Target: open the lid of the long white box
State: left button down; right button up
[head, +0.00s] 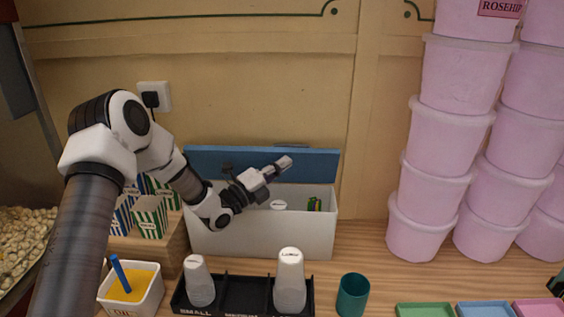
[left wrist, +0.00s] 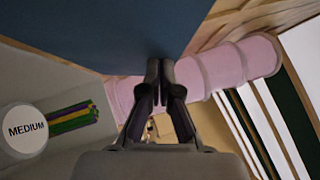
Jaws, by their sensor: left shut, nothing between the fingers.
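The long white box (head: 285,238) stands against the back wall in the head view. Its blue lid (head: 318,166) is raised along the back edge, so the inside shows. A white cup marked MEDIUM (left wrist: 24,130) and a bundle of coloured straws (left wrist: 72,118) are inside. My left gripper (head: 286,162) is over the box, in front of the raised lid, its fingers shut and empty. In the left wrist view the shut fingertips (left wrist: 153,66) are close to the lid's blue face (left wrist: 110,30); I cannot tell whether they touch. My right gripper is not in view.
Stacked pink tubs (head: 440,130) stand right of the box. Striped cartons (head: 150,216) stand left. Bare counter lies between box and tubs.

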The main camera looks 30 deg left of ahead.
aim_at(281, 155)
pick_arm(q)
jog(key=shift+d, duration=0.1)
jog(key=shift+r, duration=0.2)
jog(key=shift+w+a+r+n+g+y+p, duration=0.25)
jog(key=shift+w+r+n+g+y+p, duration=0.1)
jog(key=shift+w+n+p, duration=0.2)
jog(key=shift+w+a+r+n+g+y+p, duration=0.3)
jog(key=shift+w+n+p, duration=0.15)
jog(key=shift+n+p, duration=0.1)
jog(key=shift+w+g, duration=0.25)
jog(key=shift+w+a+n+b, duration=0.15)
jog(key=shift+w+a+b, duration=0.15)
jog(key=shift+w+b, duration=0.3)
jog(key=shift+w+a+n+b, duration=0.15)
jog(key=shift+w+a+b, duration=0.15)
jog(key=shift+w+b, duration=0.2)
jog(key=shift+w+a+r, duration=0.15)
jog(key=shift+r, duration=0.3)
